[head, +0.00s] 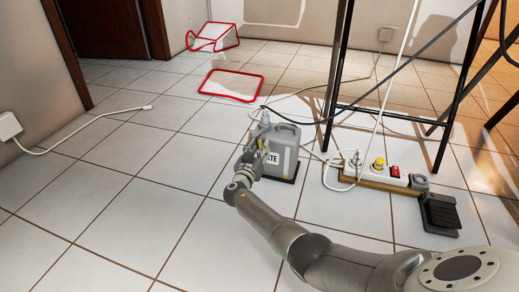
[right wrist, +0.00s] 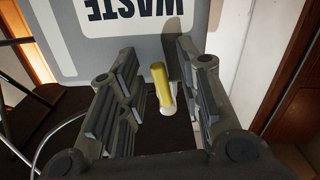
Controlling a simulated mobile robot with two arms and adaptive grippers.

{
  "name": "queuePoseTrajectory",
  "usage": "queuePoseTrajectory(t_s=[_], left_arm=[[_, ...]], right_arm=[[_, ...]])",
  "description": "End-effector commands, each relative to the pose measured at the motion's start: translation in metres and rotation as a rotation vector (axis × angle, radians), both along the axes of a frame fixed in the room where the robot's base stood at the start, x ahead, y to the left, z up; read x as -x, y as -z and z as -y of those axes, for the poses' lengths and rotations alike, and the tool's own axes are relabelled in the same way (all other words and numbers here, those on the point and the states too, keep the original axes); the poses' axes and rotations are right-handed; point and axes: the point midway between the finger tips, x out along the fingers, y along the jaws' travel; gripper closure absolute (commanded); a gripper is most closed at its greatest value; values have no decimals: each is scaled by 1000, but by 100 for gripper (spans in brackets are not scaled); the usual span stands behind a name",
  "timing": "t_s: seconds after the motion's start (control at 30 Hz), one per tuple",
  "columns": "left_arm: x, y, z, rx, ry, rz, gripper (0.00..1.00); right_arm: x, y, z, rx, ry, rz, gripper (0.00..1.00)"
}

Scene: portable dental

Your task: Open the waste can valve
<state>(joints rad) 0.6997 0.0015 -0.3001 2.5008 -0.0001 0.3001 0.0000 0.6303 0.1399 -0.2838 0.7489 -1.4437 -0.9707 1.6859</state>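The grey waste can (head: 284,152) stands on the floor near the middle of the head view, on a dark base. Its label shows upside down in the right wrist view, where the can (right wrist: 66,66) fills the top. The valve has a yellow lever (right wrist: 161,82) with a whitish end, pointing out from the can. My right gripper (head: 255,155) is at the can's left front. In the right wrist view, its open fingers (right wrist: 158,72) stand on either side of the lever, with a gap visible on both sides. My left gripper is not in view.
A white power strip (head: 372,171) and a black foot pedal (head: 439,213) lie right of the can. A black-legged stand (head: 335,75) rises behind, with hanging cables. Red-edged frames (head: 231,85) lie farther back. The tiled floor to the left is mostly clear.

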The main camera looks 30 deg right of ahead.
Motion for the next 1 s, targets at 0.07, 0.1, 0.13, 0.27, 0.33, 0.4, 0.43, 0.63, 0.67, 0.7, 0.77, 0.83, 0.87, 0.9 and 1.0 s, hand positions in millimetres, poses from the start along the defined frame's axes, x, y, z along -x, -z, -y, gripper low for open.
queuePoseTrajectory(t_s=[0.07, 0.1, 0.13, 0.27, 0.33, 0.4, 0.43, 0.63, 0.67, 0.7, 0.77, 0.83, 0.87, 0.9, 1.0], left_arm=[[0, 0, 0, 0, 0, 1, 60], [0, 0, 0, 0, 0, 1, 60], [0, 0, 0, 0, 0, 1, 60], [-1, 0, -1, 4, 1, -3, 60], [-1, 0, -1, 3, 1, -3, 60], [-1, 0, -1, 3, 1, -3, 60], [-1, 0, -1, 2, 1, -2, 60], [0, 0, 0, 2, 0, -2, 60], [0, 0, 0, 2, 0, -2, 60], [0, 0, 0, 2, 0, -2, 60], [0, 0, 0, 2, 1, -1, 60], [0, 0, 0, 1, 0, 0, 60], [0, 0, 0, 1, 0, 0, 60], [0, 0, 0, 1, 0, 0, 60], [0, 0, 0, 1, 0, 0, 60]], right_arm=[[0, 0, 0, 1, 0, -1, 67], [0, 0, 0, 1, 0, -1, 67], [0, 0, -1, 1, 0, -1, 67], [1, 1, -1, 1, 0, -2, 67], [3, 1, -3, 0, -1, -2, 67], [6, 2, -7, 0, -1, 0, 67], [7, 2, -9, 0, -1, -2, 67], [23, 2, -27, -2, -2, 0, 67], [25, 2, -30, -1, -3, -1, 67], [29, 2, -34, -1, -2, -1, 67], [34, 1, -40, -2, -1, -1, 67], [39, 1, -46, -1, -2, -1, 67], [40, 1, -48, -1, -2, -1, 67], [43, 1, -51, -1, -1, -1, 67], [47, 1, -55, 1, 0, -1, 67]])
